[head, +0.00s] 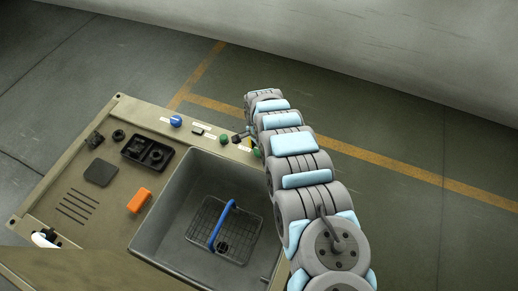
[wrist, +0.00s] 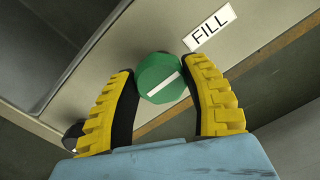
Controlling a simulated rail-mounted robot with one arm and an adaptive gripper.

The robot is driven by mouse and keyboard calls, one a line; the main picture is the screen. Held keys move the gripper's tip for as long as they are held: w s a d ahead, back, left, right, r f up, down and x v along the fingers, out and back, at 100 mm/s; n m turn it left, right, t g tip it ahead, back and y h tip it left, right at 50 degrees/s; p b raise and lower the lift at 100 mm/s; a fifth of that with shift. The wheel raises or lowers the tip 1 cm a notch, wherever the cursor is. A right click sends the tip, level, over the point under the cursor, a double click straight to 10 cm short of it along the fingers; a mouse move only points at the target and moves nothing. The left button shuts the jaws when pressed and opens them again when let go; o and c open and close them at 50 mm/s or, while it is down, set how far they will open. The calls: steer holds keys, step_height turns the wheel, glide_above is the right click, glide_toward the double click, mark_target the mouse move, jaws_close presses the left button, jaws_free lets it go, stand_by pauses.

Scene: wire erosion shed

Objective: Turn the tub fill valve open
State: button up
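The tub fill valve (wrist: 153,70) is a green faceted knob with a white line across its face, beside a FILL label (wrist: 209,28). The line slants from lower left to upper right, roughly along the label. My gripper (wrist: 160,72) is open, its yellow ribbed fingers on either side of the knob. The right fingertip is close to the knob; I cannot tell whether either finger touches it. In the head view my gripper (head: 244,138) is small and partly hidden at the tub's (head: 165,222) back rim, near two green knobs.
The tub holds a wire basket (head: 208,246) with a blue handle. On the bench are a blue knob (head: 176,121), a black tray (head: 147,153), an orange block (head: 139,200) and a dark square pad (head: 101,172). Open floor lies behind the bench.

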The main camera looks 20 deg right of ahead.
steer(key=shift+c, duration=0.9)
steer(key=shift+n, duration=0.4)
steer(key=n+p, duration=0.1)
steer(key=n, duration=0.2)
steer(key=shift+n, duration=0.3)
steer(key=n, duration=0.4)
steer(key=shift+s+n, duration=0.1)
steer(key=shift+n, duration=0.2)
steer(key=n, duration=0.4)
steer(key=shift+d, duration=0.1)
steer(key=shift+n, duration=2.5)
